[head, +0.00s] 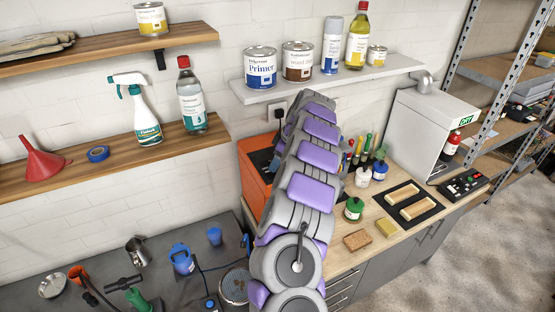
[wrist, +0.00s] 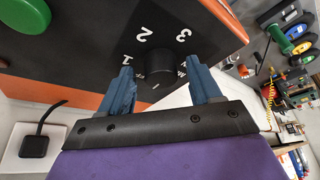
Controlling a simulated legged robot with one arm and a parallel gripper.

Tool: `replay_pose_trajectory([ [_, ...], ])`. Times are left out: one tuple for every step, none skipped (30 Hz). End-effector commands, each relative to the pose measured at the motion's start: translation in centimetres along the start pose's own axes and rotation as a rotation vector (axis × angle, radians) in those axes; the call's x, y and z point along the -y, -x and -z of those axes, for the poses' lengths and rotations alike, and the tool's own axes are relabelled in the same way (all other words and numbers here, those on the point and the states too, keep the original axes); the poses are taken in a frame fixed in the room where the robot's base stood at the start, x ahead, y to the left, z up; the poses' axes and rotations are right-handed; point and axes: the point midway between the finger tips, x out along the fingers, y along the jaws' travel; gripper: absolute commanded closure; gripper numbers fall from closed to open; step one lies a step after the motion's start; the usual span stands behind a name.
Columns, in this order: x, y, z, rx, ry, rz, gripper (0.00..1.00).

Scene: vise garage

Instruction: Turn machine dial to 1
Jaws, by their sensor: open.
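The machine is an orange box with a black front panel; its orange side (head: 254,185) shows in the head view, partly hidden behind my arm. In the wrist view its black panel (wrist: 85,45) carries a round black dial (wrist: 160,63) with white numbers 1, 2 and 3 around it, seen upside down. A green round button (wrist: 22,14) is at the panel's left. My gripper (wrist: 165,78) is open, with its blue fingers on either side of the dial. I cannot tell whether they touch it. The dial's pointer is too unclear to read.
A wooden-topped bench (head: 375,235) holds a green-lidded jar (head: 353,209), sponges and a black tray of brushes. A grey shelf (head: 330,82) with several cans runs above my arm. A plug in a white socket (wrist: 30,148) sits left of the gripper.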

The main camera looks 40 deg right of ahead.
Motion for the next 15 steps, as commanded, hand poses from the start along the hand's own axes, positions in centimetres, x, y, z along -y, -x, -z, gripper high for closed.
replay_pose_trajectory([
  [-0.01, -0.03, -0.01, 0.0, 0.0, 0.0, 0.37],
  [-0.02, -0.02, -0.01, 0.0, 0.0, 0.0, 0.37],
  [-0.01, -0.01, 0.0, 0.0, 0.0, 0.0, 0.37],
  [-0.01, -0.01, 0.0, 0.0, 0.0, 0.0, 0.37],
  [0.0, -0.02, 0.01, 0.0, 0.0, 0.0, 0.37],
  [0.01, -0.01, 0.02, 0.0, 0.0, 0.0, 0.38],
  [0.01, -0.01, 0.02, 0.0, 0.0, 0.0, 0.4],
  [0.03, -0.01, 0.03, 0.0, 0.0, 0.0, 0.43],
  [0.04, -0.01, 0.04, 0.0, 0.0, -0.001, 0.47],
  [0.05, -0.01, 0.05, 0.0, 0.0, -0.001, 0.5],
  [0.05, -0.01, 0.05, 0.001, 0.0, -0.001, 0.53],
  [0.06, -0.01, 0.06, 0.001, 0.0, -0.001, 0.57],
  [0.07, -0.01, 0.06, 0.001, 0.0, -0.001, 0.6],
  [0.07, 0.0, 0.06, 0.001, 0.0, -0.001, 0.62],
  [0.06, 0.0, 0.07, 0.001, 0.0, -0.001, 0.66],
])
